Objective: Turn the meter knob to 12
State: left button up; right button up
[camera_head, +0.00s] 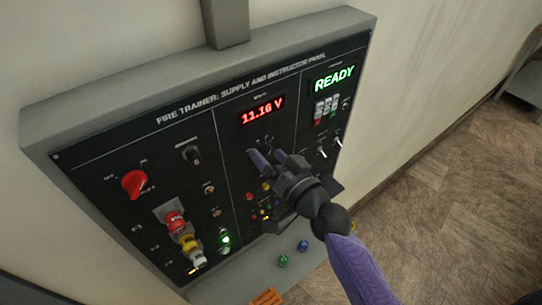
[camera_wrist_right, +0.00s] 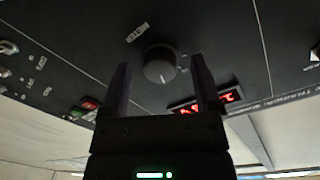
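The meter knob (camera_wrist_right: 160,66) is a round dark knob with a pale pointer mark, on the black panel in the right wrist view. My right gripper (camera_wrist_right: 161,72) is open, with one finger on each side of the knob and a visible gap on both sides. I cannot tell how far the fingertips are from the panel face. In the head view, my right gripper (camera_head: 269,156) is in front of the panel below the red meter display (camera_head: 262,112), which reads about 11.16 V. There the gripper hides the knob. My left gripper is not in view.
The panel (camera_head: 110,190) carries a red rotary switch (camera_head: 134,183), a black selector (camera_head: 191,155), and red and yellow plugs at lower left. A green READY display (camera_head: 334,78) is at upper right, above small switches. Coloured jacks sit beneath my right gripper. A ledge projects below.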

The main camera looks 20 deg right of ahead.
jog(key=shift+s, duration=0.1)
jog(key=b+v, duration=0.1)
jog(key=v, duration=0.8)
jog(key=shift+s+d+b, duration=0.15)
jog(key=shift+s+b, duration=0.2)
